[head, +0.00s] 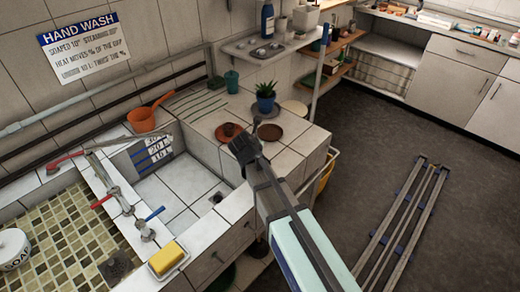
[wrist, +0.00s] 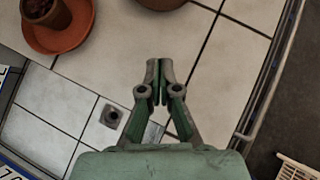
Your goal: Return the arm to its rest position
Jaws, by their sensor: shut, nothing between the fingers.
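My gripper (head: 243,150) is above the front part of the tiled counter beside the sink, in the head view. In the wrist view my gripper (wrist: 154,68) is shut with its fingertips together and nothing between them. The pale arm reaches in from the lower right of the head view. Below and around the gripper are white tiles of the counter (wrist: 225,70). The sink basin (head: 180,190) with its drain lies to the left of the gripper.
A terracotta pot (head: 229,130) and a brown saucer (head: 270,132) stand close behind the gripper. A potted plant (head: 265,92) is farther back. Taps (head: 147,228) and a yellow sponge (head: 166,257) are at left. A metal rail (wrist: 270,75) runs along the counter's edge.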

